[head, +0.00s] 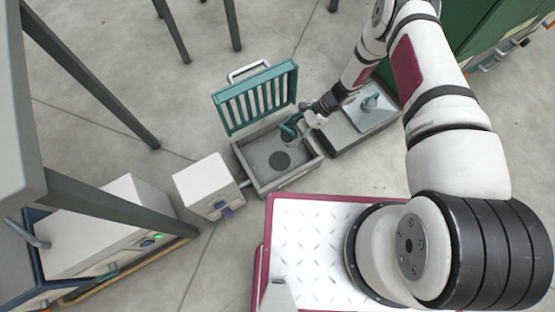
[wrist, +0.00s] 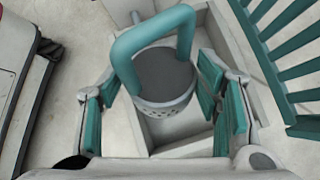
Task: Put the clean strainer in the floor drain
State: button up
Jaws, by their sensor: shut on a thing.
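The strainer (wrist: 166,106) is a round pale basket with small holes, a dark grey inside and a tall teal arched handle. My gripper (wrist: 158,92) is shut on it, with teal finger pads to its left and right. In the head view my gripper (head: 302,122) holds the strainer (head: 289,133) over the floor drain (head: 307,166), a pale open box in the floor. The drain's dark round hole (head: 279,161) shows just below and left of the strainer. I cannot tell the gap between them. In the wrist view the strainer hides the hole.
The drain's teal slatted grate (head: 256,97) stands open at its back side. A small white box (head: 208,185) stands left of the drain.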

jog(key=w+a+f+m+t+y+b, duration=0.1)
jog(key=a+f+m+t+y+b, duration=0.3)
jog(key=f+b, duration=0.7)
jog(key=b, duration=0.4)
send_over(280, 156)
jog(key=shift+g, duration=0.3)
notch_tip(280, 156, down, 11)
jog(key=shift+f, duration=0.15)
jog(key=shift+p, duration=0.3)
jog(key=o, duration=1.3)
jog(key=shift+o, duration=0.2)
jog(key=p+v, duration=0.4)
jog(key=v, duration=0.8)
jog(key=shift+r, duration=0.2)
